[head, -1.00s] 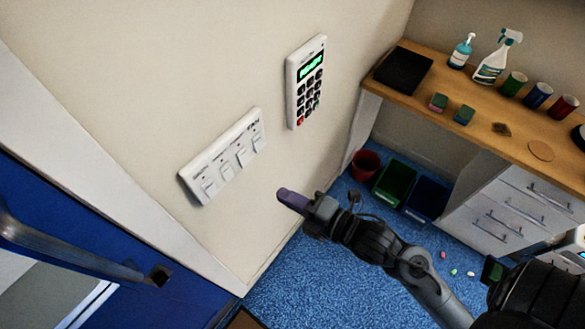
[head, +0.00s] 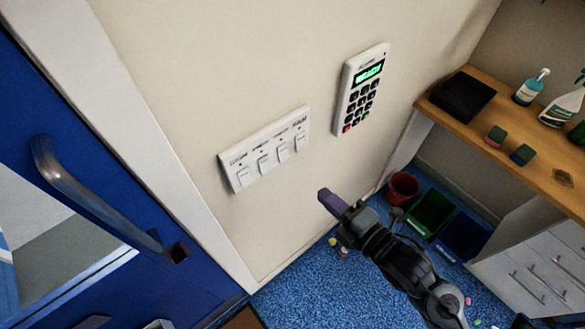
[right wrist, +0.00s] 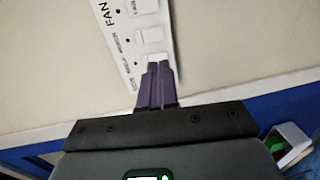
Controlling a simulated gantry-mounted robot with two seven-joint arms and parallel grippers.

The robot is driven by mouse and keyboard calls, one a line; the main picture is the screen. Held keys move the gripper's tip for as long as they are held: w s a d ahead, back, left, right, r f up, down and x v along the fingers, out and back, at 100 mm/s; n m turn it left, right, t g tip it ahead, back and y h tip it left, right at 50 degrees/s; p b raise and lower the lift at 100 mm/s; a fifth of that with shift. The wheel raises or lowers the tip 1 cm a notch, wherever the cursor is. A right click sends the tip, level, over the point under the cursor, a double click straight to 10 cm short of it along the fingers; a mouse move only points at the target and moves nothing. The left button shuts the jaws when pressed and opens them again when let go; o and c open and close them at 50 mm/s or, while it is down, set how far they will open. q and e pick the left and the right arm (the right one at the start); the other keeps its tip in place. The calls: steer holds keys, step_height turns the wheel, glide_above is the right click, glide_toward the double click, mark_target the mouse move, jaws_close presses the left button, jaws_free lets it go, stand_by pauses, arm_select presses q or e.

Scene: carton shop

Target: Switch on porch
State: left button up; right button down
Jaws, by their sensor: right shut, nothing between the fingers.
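A white switch panel (head: 243,181) with several rocker switches in a row is on the cream wall, left of centre in the head view. It also shows in the right wrist view (right wrist: 133,72), where the label FAN is readable at one end; I cannot tell which label says porch. My right gripper (head: 325,196) is shut and empty, its purple fingers pointing toward the wall, below and right of the panel. In the right wrist view its fingertips (right wrist: 158,68) overlap the lower end of the panel and partly hide a rocker there; I cannot tell whether they touch. My left gripper is not in view.
A keypad (head: 361,90) with a lit green display is on the wall right of the panel. A blue door with a metal handle (head: 95,198) is at left. A wooden counter (head: 470,128) and bins stand at right. The wall around the panel is clear.

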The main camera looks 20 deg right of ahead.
steer(key=b, duration=1)
glide_toward(284, 160)
steer(key=p+x, duration=0.1)
steer(key=x, duration=0.4)
steer(key=shift+w+r+p, duration=0.1)
steer(key=shift+w+p, duration=0.1)
steer(key=shift+p, duration=0.2)
steer(key=shift+w+a, duration=0.2)
steer(key=shift+w, duration=0.4)
steer(key=shift+f, duration=0.2)
